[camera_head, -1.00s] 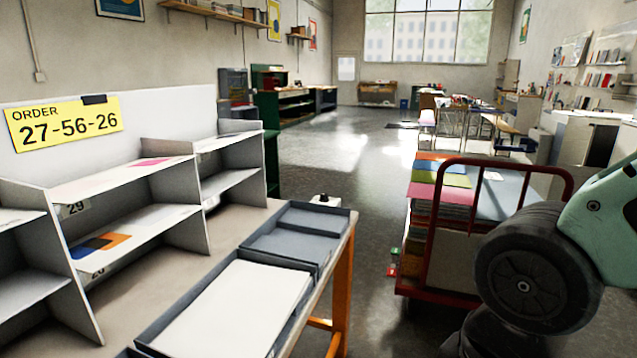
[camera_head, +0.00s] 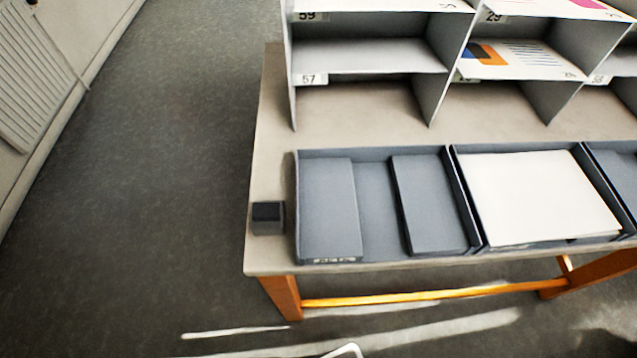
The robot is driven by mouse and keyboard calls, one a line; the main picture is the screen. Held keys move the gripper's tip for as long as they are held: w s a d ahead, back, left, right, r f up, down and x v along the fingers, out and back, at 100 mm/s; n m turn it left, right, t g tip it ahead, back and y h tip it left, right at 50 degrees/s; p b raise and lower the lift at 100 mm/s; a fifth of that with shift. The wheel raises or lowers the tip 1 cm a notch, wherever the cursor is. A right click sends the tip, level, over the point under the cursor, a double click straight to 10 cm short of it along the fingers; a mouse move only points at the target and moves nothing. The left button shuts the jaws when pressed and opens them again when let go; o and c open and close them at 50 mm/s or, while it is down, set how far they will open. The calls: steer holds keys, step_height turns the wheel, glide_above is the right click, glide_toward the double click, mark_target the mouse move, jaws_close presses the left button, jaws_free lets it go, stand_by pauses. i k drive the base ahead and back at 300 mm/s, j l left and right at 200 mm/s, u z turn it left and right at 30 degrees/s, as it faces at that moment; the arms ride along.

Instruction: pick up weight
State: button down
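A small dark block (camera_head: 267,217), which looks like the weight, stands on the table (camera_head: 268,257) near its left front corner. It is just left of a grey tray (camera_head: 376,165) and apart from it. Nothing covers it. My gripper is not in view, and no part of my arm can be made out for certain.
The grey tray holds two grey slabs. A second tray with white paper (camera_head: 540,195) stands to its right. Shelf compartments (camera_head: 370,58) with number labels rise along the table's back. Open floor (camera_head: 150,180) lies left of the table.

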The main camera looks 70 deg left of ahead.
mark_target(268, 217)
steer(key=u, duration=0.45)
steer(key=j+u, duration=0.15)
steer(key=u, duration=0.8)
steer(key=i+u, duration=0.1)
steer(key=u, duration=0.35)
steer(key=j+u, duration=0.1)
steer(key=u, duration=0.35)
steer(key=j+z, duration=0.15)
steer(key=j, duration=0.3)
steer(key=k+j+z, duration=0.2)
steer(key=j, duration=0.25)
steer(key=j+z, duration=0.15)
steer(key=j, duration=0.35)
steer(key=k+j+z, duration=0.15)
steer(key=j, duration=0.3)
